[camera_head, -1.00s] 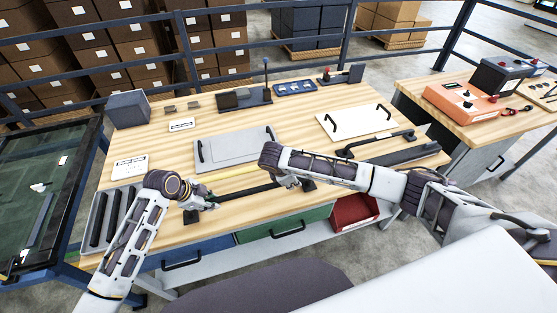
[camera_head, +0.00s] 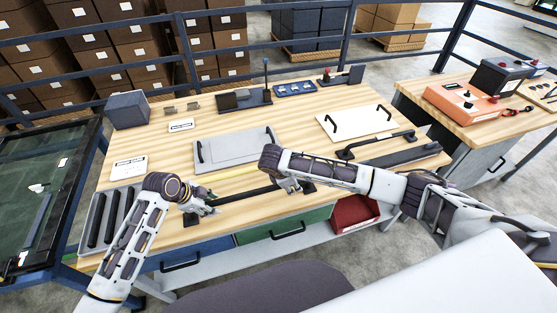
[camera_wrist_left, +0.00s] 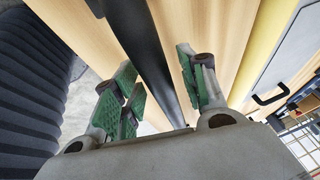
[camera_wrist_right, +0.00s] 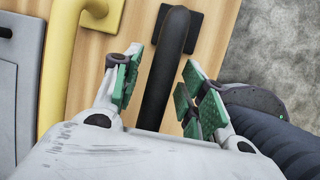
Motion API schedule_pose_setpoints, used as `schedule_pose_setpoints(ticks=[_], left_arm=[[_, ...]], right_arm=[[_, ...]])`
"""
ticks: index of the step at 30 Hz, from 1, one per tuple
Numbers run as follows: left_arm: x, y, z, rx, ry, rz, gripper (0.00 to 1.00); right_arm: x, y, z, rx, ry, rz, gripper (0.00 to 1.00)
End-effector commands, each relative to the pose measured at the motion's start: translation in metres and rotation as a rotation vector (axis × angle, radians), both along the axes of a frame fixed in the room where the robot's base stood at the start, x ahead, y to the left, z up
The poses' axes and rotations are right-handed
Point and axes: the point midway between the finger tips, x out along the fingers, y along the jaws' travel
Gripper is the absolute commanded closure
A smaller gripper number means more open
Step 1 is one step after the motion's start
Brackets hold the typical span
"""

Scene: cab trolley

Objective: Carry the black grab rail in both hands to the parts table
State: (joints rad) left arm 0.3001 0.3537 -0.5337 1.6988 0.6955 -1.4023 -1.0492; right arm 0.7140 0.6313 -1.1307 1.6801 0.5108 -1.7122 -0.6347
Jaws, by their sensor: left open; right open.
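The black grab rail (camera_head: 245,196) lies near the front of the wooden table (camera_head: 200,229), with a mounting foot at its right end. My left gripper (camera_head: 207,205) is open at the rail's left end. In the left wrist view the rail (camera_wrist_left: 143,45) runs between the open green-padded fingers (camera_wrist_left: 160,88). My right gripper (camera_head: 290,187) is open near the rail's right end. In the right wrist view the rail (camera_wrist_right: 164,72) passes between its open fingers (camera_wrist_right: 157,85). Whether any pad touches the rail is not clear.
A yellow rail (camera_head: 232,173) lies just behind the black one. A grey panel (camera_head: 235,147) and a white panel (camera_head: 355,122) with handles lie further back. A grey tray (camera_head: 84,232) with black bars stands at left. A second table (camera_head: 470,128) with an orange box stands at right.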

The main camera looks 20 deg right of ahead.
Motion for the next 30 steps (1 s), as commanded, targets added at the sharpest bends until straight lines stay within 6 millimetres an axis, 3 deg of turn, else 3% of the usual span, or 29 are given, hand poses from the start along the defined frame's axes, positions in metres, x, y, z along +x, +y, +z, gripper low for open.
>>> schedule_pose_setpoints(ticks=[8,14,30], left_arm=[[-0.001,0.002,0.003,0.000,0.000,0.000,0.58],[-0.003,0.007,0.016,0.000,-0.001,0.000,0.58],[-0.016,0.037,0.085,0.002,-0.002,0.000,0.58]], right_arm=[[0.000,0.000,0.000,0.000,0.000,0.000,0.58],[0.000,0.000,0.000,0.000,0.000,0.000,0.58],[0.000,0.000,0.000,0.000,0.000,0.000,0.58]])
